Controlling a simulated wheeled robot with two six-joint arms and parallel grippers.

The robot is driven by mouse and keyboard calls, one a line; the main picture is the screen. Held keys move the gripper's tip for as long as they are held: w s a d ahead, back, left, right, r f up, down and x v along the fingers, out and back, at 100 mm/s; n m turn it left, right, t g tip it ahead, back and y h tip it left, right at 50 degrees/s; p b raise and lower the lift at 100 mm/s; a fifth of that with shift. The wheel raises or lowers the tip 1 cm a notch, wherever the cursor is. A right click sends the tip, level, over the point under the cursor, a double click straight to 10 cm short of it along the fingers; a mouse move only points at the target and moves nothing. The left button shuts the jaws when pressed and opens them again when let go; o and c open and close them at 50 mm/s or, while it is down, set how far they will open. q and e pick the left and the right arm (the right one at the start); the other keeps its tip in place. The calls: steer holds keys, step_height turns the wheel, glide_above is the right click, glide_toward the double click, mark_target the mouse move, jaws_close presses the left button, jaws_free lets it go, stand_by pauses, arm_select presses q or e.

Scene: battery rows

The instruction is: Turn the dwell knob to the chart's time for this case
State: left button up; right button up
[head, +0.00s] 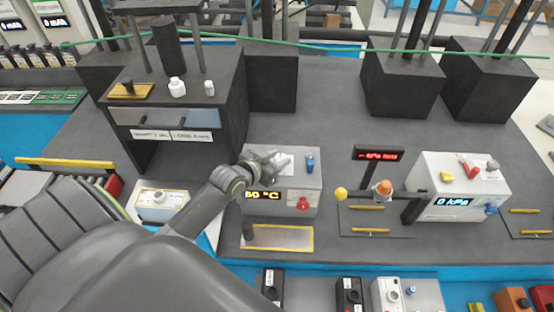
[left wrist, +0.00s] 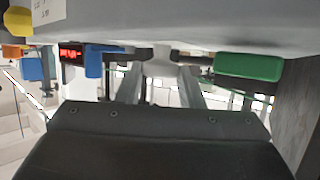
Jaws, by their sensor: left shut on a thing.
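A white control box (head: 283,181) stands on the dark bench, with an amber display (head: 262,196) reading about 80 °C. It has a blue knob (head: 310,163) on top and a red knob (head: 303,204) at its front. My left gripper (head: 268,162) is at the top left of this box, shut on a small part there that I take as the dwell knob. The fingers mostly hide that part. In the left wrist view my fingers (left wrist: 160,85) meet at a pale grey piece. Any pointer or dwell scale is unreadable. My right gripper is out of view.
A second white box (head: 450,205) with a 0 kPa display stands at the right. A red-lit sign (head: 378,155) stands between the boxes. A dark cabinet (head: 180,120) with small labels is behind my left arm. A yellow-edged tray (head: 277,237) lies in front.

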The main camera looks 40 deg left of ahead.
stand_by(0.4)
arm_select(q)
steer(key=o, duration=1)
steer(key=shift+c, duration=0.2)
steer(key=shift+s+a+r, duration=0.1)
steer(key=shift+s+r, duration=0.05)
steer(key=shift+s, duration=0.4)
steer(key=b+v, duration=0.1)
steer(key=v, duration=1.5)
steer(key=shift+r, duration=0.25)
